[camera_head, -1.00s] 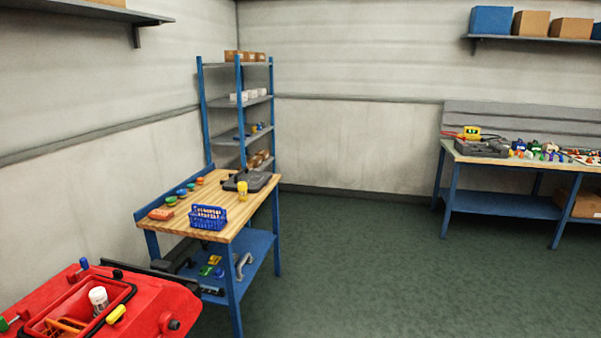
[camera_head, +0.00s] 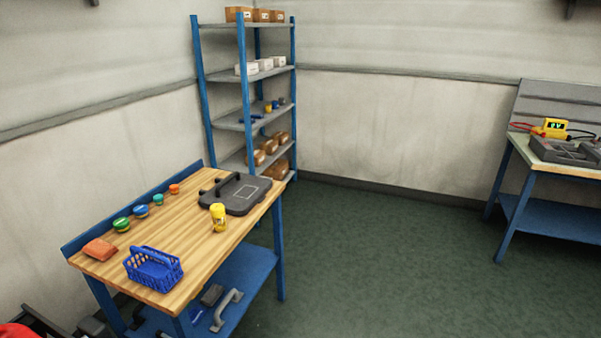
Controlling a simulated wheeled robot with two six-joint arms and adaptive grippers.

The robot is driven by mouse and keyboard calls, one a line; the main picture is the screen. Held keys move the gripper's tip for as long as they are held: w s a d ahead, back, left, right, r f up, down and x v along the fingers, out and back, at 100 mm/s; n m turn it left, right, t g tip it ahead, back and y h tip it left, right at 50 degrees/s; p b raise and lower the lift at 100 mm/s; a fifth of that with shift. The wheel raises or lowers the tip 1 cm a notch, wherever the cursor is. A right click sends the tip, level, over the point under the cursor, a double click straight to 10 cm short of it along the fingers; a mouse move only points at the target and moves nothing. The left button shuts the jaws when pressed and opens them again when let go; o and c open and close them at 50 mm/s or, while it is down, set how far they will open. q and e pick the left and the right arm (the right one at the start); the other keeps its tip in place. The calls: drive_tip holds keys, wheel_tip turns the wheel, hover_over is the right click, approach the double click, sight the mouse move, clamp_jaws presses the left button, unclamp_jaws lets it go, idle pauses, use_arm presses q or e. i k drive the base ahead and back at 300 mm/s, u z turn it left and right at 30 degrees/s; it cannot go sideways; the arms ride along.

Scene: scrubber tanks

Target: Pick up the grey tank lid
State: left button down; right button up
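The grey tank lid (camera_head: 240,197) lies flat at the far right end of the wooden workbench (camera_head: 190,228). It is dark grey, with a raised black handle along its left part and a pale rectangle outlined on top. A yellow container (camera_head: 218,217) stands just in front of it. Neither of my grippers shows in the head view, so I cannot see what they hold.
A blue basket (camera_head: 153,270), an orange-red cloth-like item (camera_head: 100,249) and several small coloured tubs (camera_head: 141,211) stand on the bench. A shelving rack (camera_head: 242,128) stands behind it. Another table (camera_head: 560,160) is at right. Green floor (camera_head: 390,260) between is clear.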

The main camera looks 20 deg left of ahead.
sight(238, 193)
drive_tip(key=u, duration=0.15)
drive_tip(key=i, duration=1.15)
drive_tip(key=u, duration=0.9)
drive_tip(key=i, duration=0.8)
drive_tip(key=u, duration=0.9)
